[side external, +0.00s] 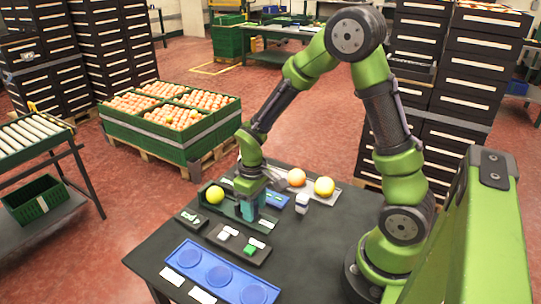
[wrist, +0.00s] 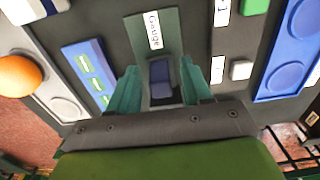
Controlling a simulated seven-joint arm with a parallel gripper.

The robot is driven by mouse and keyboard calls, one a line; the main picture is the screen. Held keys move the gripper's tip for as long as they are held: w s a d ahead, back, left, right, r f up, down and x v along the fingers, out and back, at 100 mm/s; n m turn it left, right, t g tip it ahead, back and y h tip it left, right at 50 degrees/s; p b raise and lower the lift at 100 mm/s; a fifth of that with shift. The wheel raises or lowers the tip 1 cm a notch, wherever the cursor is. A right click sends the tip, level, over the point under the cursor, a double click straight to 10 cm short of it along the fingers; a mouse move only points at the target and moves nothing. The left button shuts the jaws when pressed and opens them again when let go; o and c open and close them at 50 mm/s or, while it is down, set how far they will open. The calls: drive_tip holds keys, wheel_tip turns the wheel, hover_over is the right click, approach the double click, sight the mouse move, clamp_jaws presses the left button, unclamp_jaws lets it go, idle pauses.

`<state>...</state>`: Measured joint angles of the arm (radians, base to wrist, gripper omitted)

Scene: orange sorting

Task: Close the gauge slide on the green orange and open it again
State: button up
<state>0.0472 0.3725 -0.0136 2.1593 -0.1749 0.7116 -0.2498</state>
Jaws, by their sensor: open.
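A yellow-green orange (side external: 215,195) sits at the left end of the dark green gauge (side external: 230,208) on the table. In the wrist view the gauge (wrist: 168,20) carries a label, and its slide shows as a dark blue-grey block (wrist: 161,72). My gripper (side external: 250,213) is low over the gauge, at the end away from the fruit. In the wrist view its teal fingers (wrist: 160,92) are apart, one on each side of the block, with gaps visible. The gripper hides part of the gauge in the side view. The green orange is not visible in the wrist view.
An orange fruit (side external: 296,177) and a yellow one (side external: 324,186) lie on a grey tray behind my gripper. A blue tray (side external: 222,275) with round recesses is at the front.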

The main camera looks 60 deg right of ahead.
wheel_tip(320, 180, up, 17)
idle(0.4)
drive_tip(key=s+a+r+m+t+y, duration=0.2)
drive_tip(key=s+a+r+m+t, duration=0.2)
drive_tip(key=s+t, duration=0.3)
drive_tip(key=s+a+r, duration=0.1)
drive_tip(key=s, duration=0.2)
drive_tip(key=shift+a, duration=0.15)
